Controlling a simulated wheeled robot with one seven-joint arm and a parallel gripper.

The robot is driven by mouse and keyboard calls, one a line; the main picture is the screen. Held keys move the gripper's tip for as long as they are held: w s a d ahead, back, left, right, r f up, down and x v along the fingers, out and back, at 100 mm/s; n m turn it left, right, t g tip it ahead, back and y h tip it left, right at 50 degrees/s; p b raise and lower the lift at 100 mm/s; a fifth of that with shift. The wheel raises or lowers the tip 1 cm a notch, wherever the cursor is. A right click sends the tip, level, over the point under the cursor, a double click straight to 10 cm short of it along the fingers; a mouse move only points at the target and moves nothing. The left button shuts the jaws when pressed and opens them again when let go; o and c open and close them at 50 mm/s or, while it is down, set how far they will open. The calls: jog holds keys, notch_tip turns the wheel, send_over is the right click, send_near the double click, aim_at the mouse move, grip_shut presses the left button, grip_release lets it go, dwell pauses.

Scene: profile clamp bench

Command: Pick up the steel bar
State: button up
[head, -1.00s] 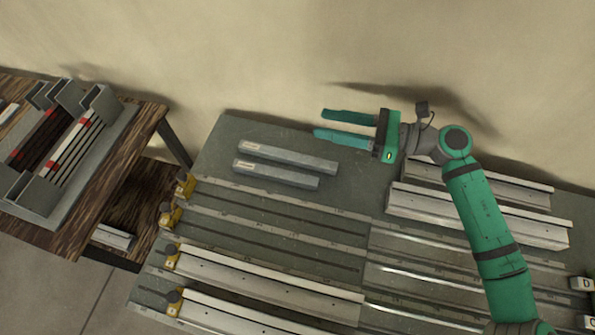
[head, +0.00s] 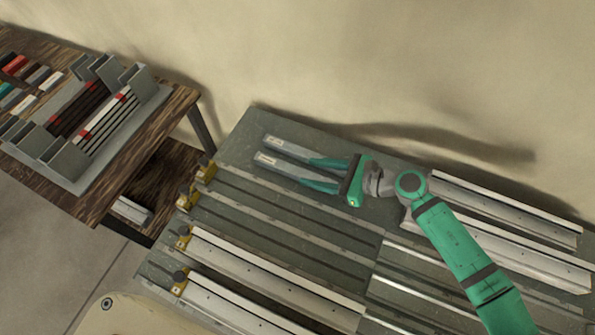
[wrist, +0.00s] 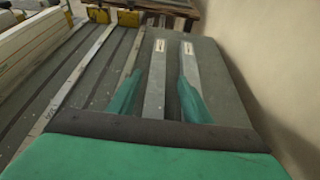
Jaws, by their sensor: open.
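Two grey steel bars with pale labels lie side by side on the bench. The near bar (head: 272,163) passes between the open fingers of my gripper (head: 304,171); it also shows between them in the wrist view (wrist: 157,70). The far bar (head: 285,147) is partly covered by my gripper's far finger, and in the wrist view that finger overlaps the far bar (wrist: 188,58). My gripper is open and reaches along the bars from their right ends, low near the bench. I cannot tell its exact height or whether the far finger touches the far bar.
The grey bench (head: 262,122) carries long rails with yellow clamps (head: 205,170) in front of the bars. Pale profiles (head: 510,210) lie to the right. The wall stands behind. A wooden table (head: 160,130) with a slotted rack (head: 105,145) stands at left.

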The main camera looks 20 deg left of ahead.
aim_at(298, 172)
jog(key=shift+s+x, duration=0.15)
jog(key=shift+x, duration=1)
jog(key=shift+s+x, duration=0.1)
jog(key=shift+x, duration=1.1)
jog(key=shift+d+f, duration=0.1)
jog(key=shift+f, duration=0.05)
grip_shut()
